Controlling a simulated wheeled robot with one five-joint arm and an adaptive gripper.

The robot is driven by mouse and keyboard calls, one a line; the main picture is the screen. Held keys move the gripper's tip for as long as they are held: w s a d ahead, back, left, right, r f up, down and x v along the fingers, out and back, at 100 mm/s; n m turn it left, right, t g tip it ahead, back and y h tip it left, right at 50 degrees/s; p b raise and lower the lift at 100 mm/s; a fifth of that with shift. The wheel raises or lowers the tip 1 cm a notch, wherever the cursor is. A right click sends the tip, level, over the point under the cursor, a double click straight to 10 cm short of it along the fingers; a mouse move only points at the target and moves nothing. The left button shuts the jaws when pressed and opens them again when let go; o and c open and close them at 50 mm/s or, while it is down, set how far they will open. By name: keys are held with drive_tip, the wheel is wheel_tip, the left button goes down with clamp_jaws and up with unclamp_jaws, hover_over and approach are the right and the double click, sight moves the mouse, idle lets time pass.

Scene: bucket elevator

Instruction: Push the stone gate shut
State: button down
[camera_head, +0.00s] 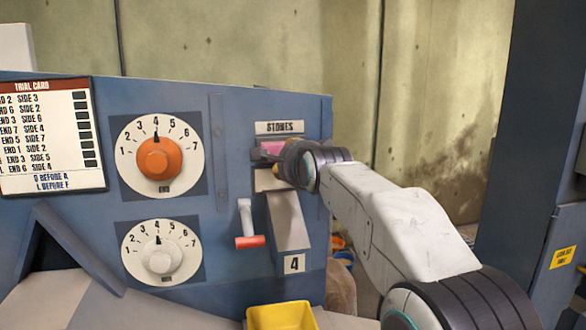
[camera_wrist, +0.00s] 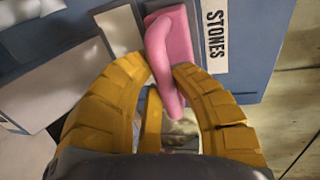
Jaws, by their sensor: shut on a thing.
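The stone gate's pink part (camera_head: 271,147) sits just below the STONES label (camera_head: 280,127) on the blue machine panel. In the wrist view the pink handle (camera_wrist: 172,58) sticks out from the panel between the fingertips of my gripper (camera_wrist: 163,72). My gripper is shut on this handle, one yellow finger on each side of it. In the head view my gripper (camera_head: 274,161) is at the gate, and my wrist hides part of it. How far the gate stands open cannot be told.
A grey chute (camera_head: 288,222) marked 4 is below the gate. A lever with a red grip (camera_head: 250,241) hangs left of it. An orange dial (camera_head: 158,158) and a white dial (camera_head: 159,254) are further left. A yellow bucket (camera_head: 281,317) stands below.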

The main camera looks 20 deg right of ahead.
drive_tip(key=w, duration=0.3)
drive_tip(key=shift+r, duration=0.1)
drive_tip(key=c, duration=1.5)
unclamp_jaws()
drive_tip(key=shift+c, duration=0.2)
drive_tip(key=o, duration=0.5)
drive_tip(key=shift+w, duration=0.1)
drive_tip(key=v, duration=1.2)
